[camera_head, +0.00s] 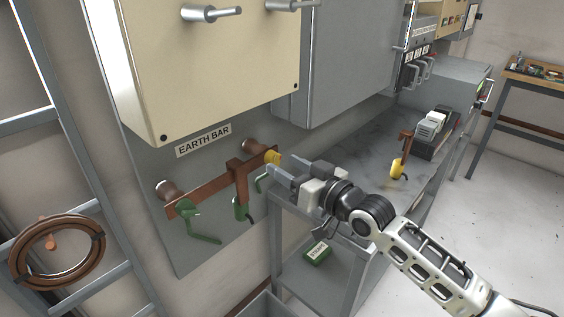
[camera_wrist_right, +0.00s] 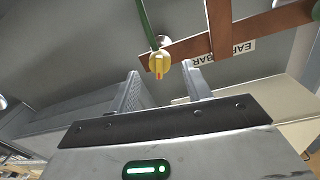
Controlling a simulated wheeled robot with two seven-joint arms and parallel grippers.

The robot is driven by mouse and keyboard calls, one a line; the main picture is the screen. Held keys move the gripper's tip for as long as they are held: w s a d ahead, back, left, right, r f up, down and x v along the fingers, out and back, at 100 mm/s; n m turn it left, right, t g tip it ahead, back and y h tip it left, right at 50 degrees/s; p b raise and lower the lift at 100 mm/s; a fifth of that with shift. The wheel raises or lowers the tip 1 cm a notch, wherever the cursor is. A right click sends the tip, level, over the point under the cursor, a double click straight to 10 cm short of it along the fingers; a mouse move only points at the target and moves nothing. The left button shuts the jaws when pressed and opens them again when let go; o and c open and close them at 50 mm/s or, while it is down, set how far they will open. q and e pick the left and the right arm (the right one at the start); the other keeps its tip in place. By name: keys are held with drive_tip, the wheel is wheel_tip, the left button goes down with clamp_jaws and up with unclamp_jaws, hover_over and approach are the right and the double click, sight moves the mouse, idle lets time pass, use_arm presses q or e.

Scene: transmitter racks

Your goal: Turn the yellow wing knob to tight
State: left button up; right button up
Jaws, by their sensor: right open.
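The yellow wing knob (camera_head: 273,157) sits at the right end of the copper earth bar (camera_head: 211,188) on the grey wall panel. In the right wrist view the knob (camera_wrist_right: 159,60) shows a red-orange mark and lies just beyond the fingertips, centred between them. My right gripper (camera_head: 279,168) is open and empty, with its fingers pointing at the knob. It also shows in the right wrist view (camera_wrist_right: 161,76), one finger on each side of the knob's line. I cannot tell whether a finger touches it. My left gripper is not in view.
Green clamps (camera_head: 190,219) hang from the copper bar, left of my right gripper. A beige cabinet (camera_head: 200,70) overhangs it. A grey bench (camera_head: 375,150) with a yellow-handled item (camera_head: 398,168) stands at right. A coiled cable (camera_head: 57,252) hangs on the ladder at left.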

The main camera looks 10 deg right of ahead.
sight(274, 159)
drive_tip(key=shift+x, duration=1.1)
drive_tip(key=c, duration=1)
drive_tip(key=shift+o, duration=0.2)
